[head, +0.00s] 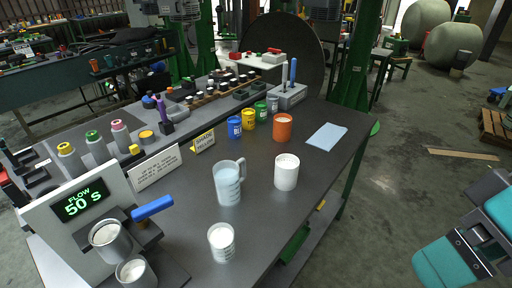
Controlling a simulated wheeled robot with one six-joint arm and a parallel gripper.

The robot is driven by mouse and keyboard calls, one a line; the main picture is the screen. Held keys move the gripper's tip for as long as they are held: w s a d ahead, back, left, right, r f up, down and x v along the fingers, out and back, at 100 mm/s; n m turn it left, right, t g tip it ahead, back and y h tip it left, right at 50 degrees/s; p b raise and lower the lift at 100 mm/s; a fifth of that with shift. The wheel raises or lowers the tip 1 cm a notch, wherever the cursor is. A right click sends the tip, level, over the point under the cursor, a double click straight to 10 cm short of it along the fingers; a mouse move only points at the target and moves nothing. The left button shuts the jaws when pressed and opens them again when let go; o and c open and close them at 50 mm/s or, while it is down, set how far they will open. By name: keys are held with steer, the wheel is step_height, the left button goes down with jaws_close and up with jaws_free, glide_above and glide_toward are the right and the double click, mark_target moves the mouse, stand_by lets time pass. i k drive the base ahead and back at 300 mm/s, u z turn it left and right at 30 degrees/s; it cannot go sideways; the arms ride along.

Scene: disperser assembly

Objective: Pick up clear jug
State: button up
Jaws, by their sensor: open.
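The clear jug (228,185) stands upright on the dark workbench (262,225), near the middle of the picture. It is see-through with pale markings on its wall, and its handle is at the upper right side. The jug's body is not covered by anything. Teal and grey links of my arm show at the lower right, off the bench and well apart from the jug. My gripper itself is not in view.
A white container (286,174) stands close right of the jug, and a white marked cup (221,241) in front. Behind are an orange cup (282,128) and small colored pots (249,120). A flow machine (82,215) with a blue lever is at left. Bare bench lies to the jug's front right.

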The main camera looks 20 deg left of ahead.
mark_target(227, 180)
steer(key=u, duration=1.5)
